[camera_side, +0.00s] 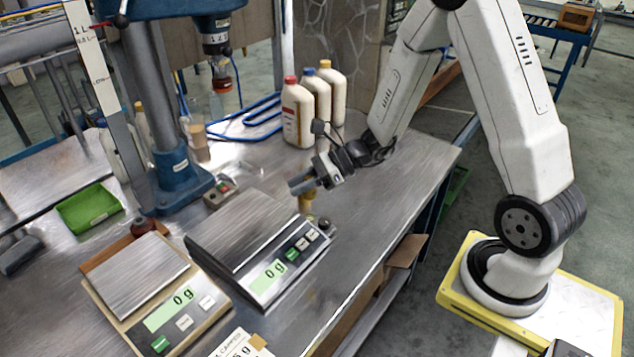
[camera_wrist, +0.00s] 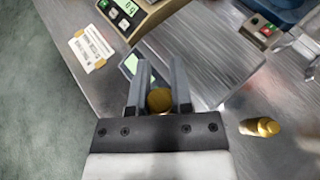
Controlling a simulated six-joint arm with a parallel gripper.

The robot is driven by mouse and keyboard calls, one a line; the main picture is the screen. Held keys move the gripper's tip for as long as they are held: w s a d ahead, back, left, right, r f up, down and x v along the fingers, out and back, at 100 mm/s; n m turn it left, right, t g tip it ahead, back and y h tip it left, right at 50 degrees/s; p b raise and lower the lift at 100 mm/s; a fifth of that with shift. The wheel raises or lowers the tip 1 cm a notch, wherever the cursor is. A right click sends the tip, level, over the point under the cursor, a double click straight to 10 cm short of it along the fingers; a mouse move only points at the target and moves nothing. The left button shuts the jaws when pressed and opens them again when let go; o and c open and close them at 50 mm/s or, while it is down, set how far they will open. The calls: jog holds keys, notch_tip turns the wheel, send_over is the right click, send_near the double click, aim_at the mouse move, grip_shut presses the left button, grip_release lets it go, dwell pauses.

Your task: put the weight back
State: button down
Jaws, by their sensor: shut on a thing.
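My gripper (camera_wrist: 155,82) is shut on a small brass weight (camera_wrist: 159,100), seen between its two fingers in the wrist view. In the side view my gripper (camera_side: 303,184) is beside the far right corner of the grey scale (camera_side: 245,232), and the weight (camera_side: 306,202) hangs below the fingers. I cannot tell how high its bottom is above the bench. A second brass weight (camera_wrist: 260,127) stands on the bench to the right in the wrist view. The grey scale's pan is empty and reads 0 g.
A beige scale (camera_side: 140,275), also empty at 0 g, stands left of the grey one. A small dark-topped object (camera_side: 323,224) is beside the grey scale. Several white bottles (camera_side: 298,110) stand behind my gripper. A drill press (camera_side: 165,120) and green tray (camera_side: 88,208) are left. The right bench top (camera_side: 400,180) is clear.

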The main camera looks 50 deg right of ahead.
jog(key=s+d+f, duration=0.2)
jog(key=d+f, duration=0.3)
jog(key=d, duration=0.3)
send_over(364, 231)
notch_tip(364, 231, down, 5)
jog(key=shift+f, duration=0.1)
jog(key=shift+f, duration=2.25)
jog(key=shift+f, duration=0.1)
jog(key=shift+f, duration=1.65)
jog(key=shift+f, duration=0.15)
jog(key=c, duration=0.5)
grip_release()
jog(key=shift+c, duration=0.2)
